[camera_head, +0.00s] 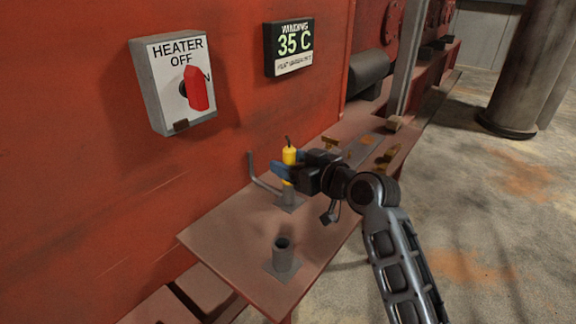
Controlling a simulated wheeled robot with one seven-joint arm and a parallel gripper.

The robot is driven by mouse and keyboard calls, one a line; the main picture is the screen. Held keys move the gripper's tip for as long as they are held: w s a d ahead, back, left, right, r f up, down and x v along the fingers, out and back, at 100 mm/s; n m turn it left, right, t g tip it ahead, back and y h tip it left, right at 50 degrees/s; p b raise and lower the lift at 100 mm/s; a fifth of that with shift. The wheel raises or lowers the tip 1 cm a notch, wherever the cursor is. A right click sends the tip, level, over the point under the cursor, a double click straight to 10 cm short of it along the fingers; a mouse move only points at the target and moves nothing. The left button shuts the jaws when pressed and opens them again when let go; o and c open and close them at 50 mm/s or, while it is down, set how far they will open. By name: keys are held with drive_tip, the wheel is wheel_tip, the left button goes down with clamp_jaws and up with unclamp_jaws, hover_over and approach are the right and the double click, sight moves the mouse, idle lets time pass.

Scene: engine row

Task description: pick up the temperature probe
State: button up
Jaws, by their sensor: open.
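The temperature probe (289,155) looks to be the yellow upright piece with a thin dark tip on top. It stands over a grey socket (289,198) on the brown bench. My gripper (286,166) reaches in from the right at the probe's height, with blue fingers. The near finger passes in front of the probe and hides part of its lower body. The far finger is mostly hidden behind the probe. The jaws are open, and I cannot tell whether either finger touches the probe.
An empty grey tube socket (284,256) stands nearer on the bench (225,235). A bent grey rod (258,173) rises left of the probe. A heater switch box (172,82) and a 35 C display (289,47) hang on the red wall. Small brass parts (386,160) lie farther back.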

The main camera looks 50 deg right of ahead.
drive_tip(key=shift+x, duration=1.4)
drive_tip(key=shift+c, duration=0.2)
clamp_jaws()
